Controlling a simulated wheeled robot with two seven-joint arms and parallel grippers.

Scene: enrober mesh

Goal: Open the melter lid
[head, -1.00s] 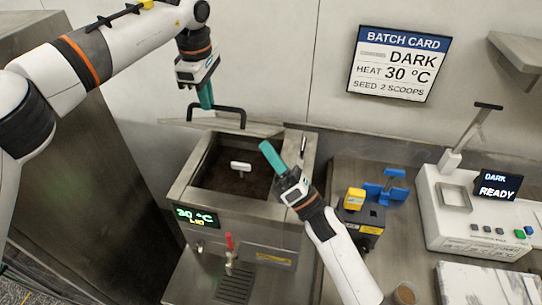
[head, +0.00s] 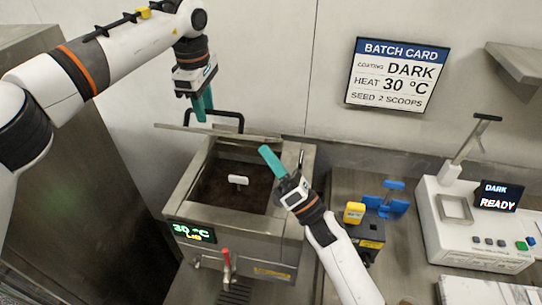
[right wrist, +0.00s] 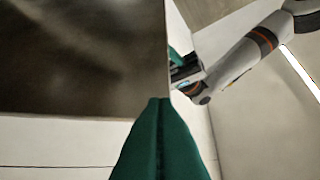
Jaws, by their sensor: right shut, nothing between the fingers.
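The melter (head: 258,221) is a steel box at centre-left in the head view, its mouth uncovered and dark brown chocolate (head: 213,186) visible inside. Its lid (head: 262,135) is raised at the back, seen nearly edge-on, with a black bar handle (head: 230,113) behind it. My left gripper (head: 203,116) hangs over the handle's left end; contact and finger gap are unclear. My right gripper (head: 264,148) is shut and empty above the melter's right rim, in front of the lid. In the right wrist view its fingertips (right wrist: 160,100) appear beside a large dark metal surface.
A small white piece (head: 238,180) shows over the chocolate. A red-handled tap (head: 227,262) is on the melter's front. Right of it stand a black unit with yellow and blue parts (head: 370,225) and a white machine (head: 470,235). A batch card (head: 398,75) hangs on the wall.

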